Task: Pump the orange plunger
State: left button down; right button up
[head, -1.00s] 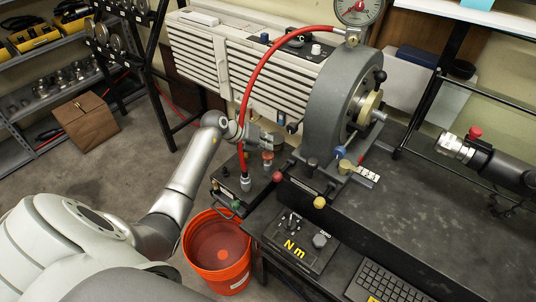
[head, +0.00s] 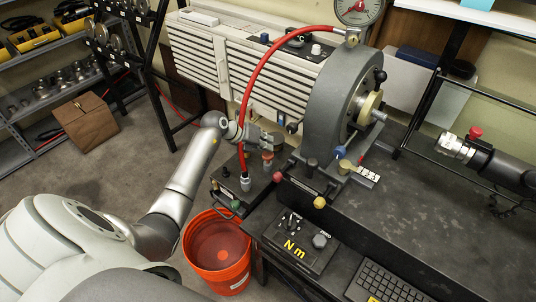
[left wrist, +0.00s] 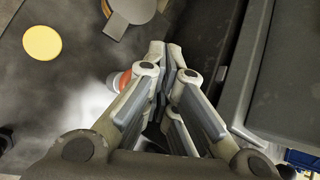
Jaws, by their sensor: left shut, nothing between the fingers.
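The orange plunger (head: 267,155) is a small orange-capped knob on the dark pump block (head: 232,182), beside the foot of the red hose. My left gripper (head: 268,141) is shut and empty, just above and very close to the plunger's cap. I cannot tell whether they touch. In the left wrist view the shut fingers (left wrist: 166,60) meet in the middle. A small orange and white piece (left wrist: 120,82), likely the plunger, shows beside the left finger and is partly hidden by it. My right gripper is not in view.
The red hose (head: 270,55) arches from the block to the dial gauge (head: 359,8). A grey ring-shaped machine (head: 325,110) stands right of my gripper. An orange bucket (head: 217,252) is below the block. A control box (head: 300,243) and keyboard (head: 385,283) lie in front.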

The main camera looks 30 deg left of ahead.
aim_at(266, 153)
pick_arm(q)
jog(key=shift+f, duration=0.35)
jog(key=shift+s+f+b, duration=0.15)
jog(key=shift+f+b, duration=0.9)
jog(key=shift+f, duration=0.3)
dwell(0.9)
dwell(0.3)
jog(key=shift+r+p, duration=1.5)
jog(key=shift+r, duration=0.2)
